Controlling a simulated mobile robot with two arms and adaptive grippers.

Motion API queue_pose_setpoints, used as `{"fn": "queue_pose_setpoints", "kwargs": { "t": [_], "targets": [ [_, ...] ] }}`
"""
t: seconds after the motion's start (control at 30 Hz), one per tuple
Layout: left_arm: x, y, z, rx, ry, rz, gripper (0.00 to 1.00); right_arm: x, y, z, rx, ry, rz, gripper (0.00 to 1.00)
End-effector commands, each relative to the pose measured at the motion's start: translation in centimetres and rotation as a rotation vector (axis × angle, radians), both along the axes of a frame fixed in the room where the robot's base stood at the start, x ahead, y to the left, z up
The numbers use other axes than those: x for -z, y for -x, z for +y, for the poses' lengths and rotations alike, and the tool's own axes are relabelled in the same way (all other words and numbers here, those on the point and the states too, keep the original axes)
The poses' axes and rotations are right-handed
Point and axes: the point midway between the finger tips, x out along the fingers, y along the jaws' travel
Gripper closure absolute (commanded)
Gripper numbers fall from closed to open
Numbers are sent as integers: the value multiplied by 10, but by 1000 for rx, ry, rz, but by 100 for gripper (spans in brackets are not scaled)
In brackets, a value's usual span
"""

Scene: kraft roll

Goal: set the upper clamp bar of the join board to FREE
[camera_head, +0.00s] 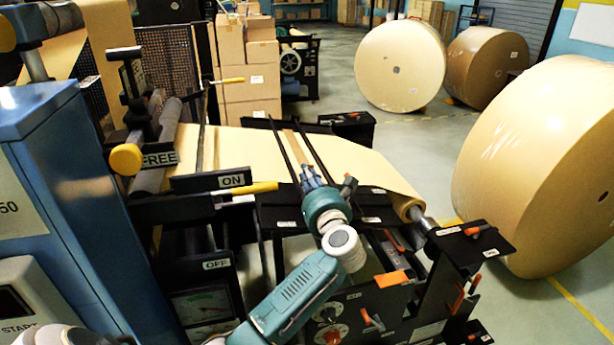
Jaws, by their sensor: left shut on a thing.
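The join board (379,204) is black and lies at the near edge of the brown paper web. Two thin dark bars (282,150) cross the paper side by side, and they look like its clamp bars. A tan strip (294,139) lies between them. My left gripper (311,176) is at the near end of these bars, its blue fingers shut on what looks like a bar end. The fingers hide the held part, and I cannot tell which bar it is. A small dark handle (348,186) stands just right of the fingers. My right gripper is not in view.
A FREE plate (160,158), an ON plate (231,180) and a yellow lever (258,187) are left of the gripper. The paper roll core (424,222) is at right. Orange-handled parts (391,279) crowd below. Large kraft rolls (400,66) stand on the floor beyond.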

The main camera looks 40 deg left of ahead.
Motion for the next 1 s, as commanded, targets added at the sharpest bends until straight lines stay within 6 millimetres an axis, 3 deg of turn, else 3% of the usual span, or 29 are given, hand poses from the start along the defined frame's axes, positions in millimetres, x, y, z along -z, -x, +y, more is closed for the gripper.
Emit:
{"fn": "queue_pose_setpoints", "kwargs": {
  "t": [0.6,1.0],
  "targets": [
    [12,-28,-26,2,-266,320,100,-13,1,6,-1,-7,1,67],
    [21,-36,-33,4,-363,434,100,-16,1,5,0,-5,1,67]
  ]
}}
